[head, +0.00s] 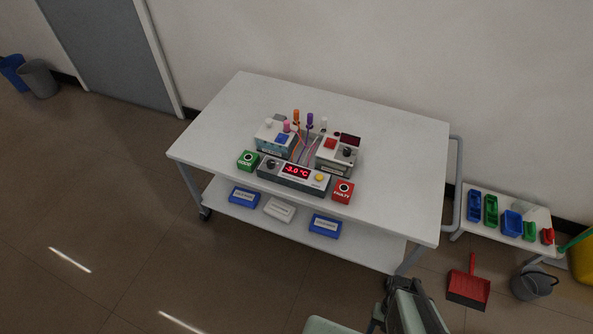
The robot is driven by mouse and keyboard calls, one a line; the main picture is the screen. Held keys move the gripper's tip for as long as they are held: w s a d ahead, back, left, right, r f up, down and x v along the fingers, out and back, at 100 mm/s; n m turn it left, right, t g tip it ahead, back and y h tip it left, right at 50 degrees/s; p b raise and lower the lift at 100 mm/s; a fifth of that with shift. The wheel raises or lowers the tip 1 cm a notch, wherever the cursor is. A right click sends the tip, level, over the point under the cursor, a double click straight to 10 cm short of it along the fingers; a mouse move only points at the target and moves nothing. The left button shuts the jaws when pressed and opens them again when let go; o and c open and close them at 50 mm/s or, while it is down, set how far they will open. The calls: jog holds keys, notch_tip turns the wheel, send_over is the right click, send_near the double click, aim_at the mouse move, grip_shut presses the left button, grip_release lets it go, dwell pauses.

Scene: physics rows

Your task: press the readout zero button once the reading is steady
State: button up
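The readout (290,179) is a dark grey box near the front middle of the white trolley top, with a red lit display (296,171) that seems to read -3.0 °C. A round yellow button (319,178) sits at the right of its front face, and a dark knob at its left. What looks like my gripper (392,291) is a dark grey shape at the bottom edge, in front of and below the trolley top, well apart from the readout. Its fingers are too unclear to tell open from shut. From one frame I cannot tell whether the reading is steady.
A green box (248,161) and a red box (343,191), each with a dark round top, flank the readout. Behind stand two instrument boxes (276,140) (336,154) with wires and upright coloured handles between. The trolley top (400,170) is bare around this cluster.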

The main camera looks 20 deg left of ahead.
grip_shut()
dwell(0.3)
dwell(1.2)
